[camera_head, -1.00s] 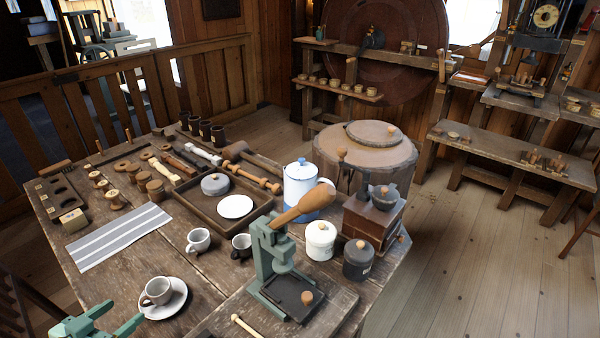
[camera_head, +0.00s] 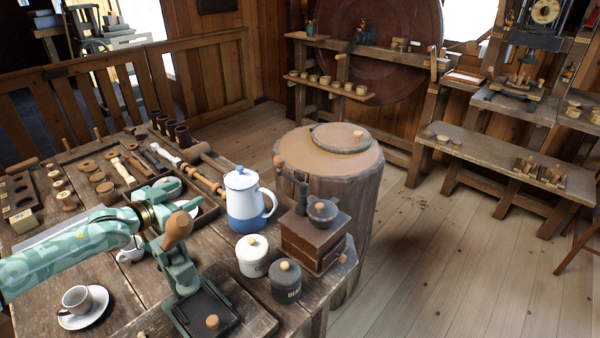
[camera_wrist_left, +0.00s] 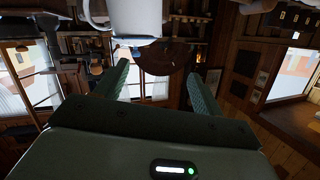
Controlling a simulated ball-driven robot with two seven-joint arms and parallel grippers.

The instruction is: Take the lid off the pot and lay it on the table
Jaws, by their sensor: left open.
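The pot (camera_head: 246,213) is white above and blue below, with a handle on its right. It stands upright near the table's far right edge. Its pale lid (camera_head: 240,180), with a small knob, sits on top. My left gripper (camera_head: 182,197) is open and empty, left of the pot and apart from it, roughly level with its upper part. In the left wrist view, its two green fingers are spread wide. A pale vessel (camera_wrist_left: 135,18) is cut off by that view's top edge; I cannot tell for certain which vessel it is. My right gripper is not in view.
A green press (camera_head: 205,308) with a wooden handle stands below my left gripper. A white canister (camera_head: 253,260), a dark canister (camera_head: 286,288) and a grinder (camera_head: 312,241) crowd the pot's front and right. A cup on a saucer (camera_head: 98,314) sits at the front left.

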